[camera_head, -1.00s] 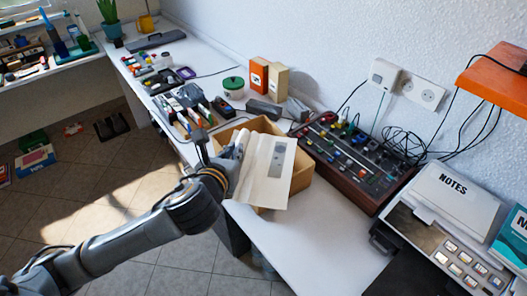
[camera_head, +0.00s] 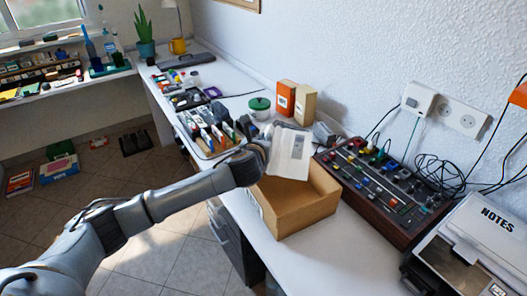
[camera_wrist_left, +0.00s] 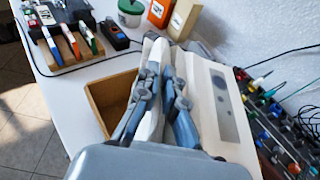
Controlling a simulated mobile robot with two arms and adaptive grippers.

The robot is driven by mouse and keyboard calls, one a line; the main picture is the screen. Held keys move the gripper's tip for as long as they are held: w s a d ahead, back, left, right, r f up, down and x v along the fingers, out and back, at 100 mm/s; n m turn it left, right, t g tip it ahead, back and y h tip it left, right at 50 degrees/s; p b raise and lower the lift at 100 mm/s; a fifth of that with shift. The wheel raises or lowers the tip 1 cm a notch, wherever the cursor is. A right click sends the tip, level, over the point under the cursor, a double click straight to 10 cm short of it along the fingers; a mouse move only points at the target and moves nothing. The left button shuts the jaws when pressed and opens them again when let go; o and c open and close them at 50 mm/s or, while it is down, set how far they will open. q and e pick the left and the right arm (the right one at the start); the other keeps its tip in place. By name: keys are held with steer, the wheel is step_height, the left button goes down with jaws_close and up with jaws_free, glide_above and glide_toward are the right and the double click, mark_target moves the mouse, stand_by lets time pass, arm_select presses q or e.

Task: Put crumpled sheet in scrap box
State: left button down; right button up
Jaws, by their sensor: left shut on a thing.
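A pale cream sheet with a grey printed panel (camera_head: 291,150) is held up by my left gripper (camera_head: 264,146). It looks bent or folded, and it hangs over the far side of the open brown cardboard box (camera_head: 290,218). In the left wrist view the gripper (camera_wrist_left: 166,78) is shut on a bent edge of the sheet (camera_wrist_left: 222,100), with the box (camera_wrist_left: 108,100) below and to the left. The inside of the box that shows looks empty; part of it is hidden by the sheet. My right gripper is not in view.
A mixer-like panel with knobs (camera_head: 385,185) stands right of the box. Behind are a green-lidded pot (camera_head: 260,106), orange and tan boxes (camera_head: 286,97), and a rack of upright coloured items (camera_head: 215,138). White desk in front of the box is clear.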

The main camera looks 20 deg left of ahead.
arm_select(q)
steer(key=shift+w+a+f, duration=0.25)
steer(key=shift+w+f, duration=0.2)
steer(key=shift+f, duration=0.2)
steer(key=shift+w+a+f, duration=0.25)
steer(key=shift+w+f, duration=0.2)
steer(key=shift+f, duration=0.15)
steer(key=f, duration=0.4)
steer(key=shift+w+a+f, duration=0.1)
steer(key=shift+w+a, duration=0.1)
steer(key=shift+w, duration=0.2)
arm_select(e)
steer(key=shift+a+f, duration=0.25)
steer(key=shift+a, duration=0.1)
arm_select(q)
steer(key=shift+f+b, duration=0.3)
steer(key=shift+f, duration=0.3)
steer(key=c, duration=1.5)
jaws_free()
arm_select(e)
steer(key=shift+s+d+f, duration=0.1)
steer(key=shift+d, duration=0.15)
arm_select(q)
steer(key=shift+r, duration=0.1)
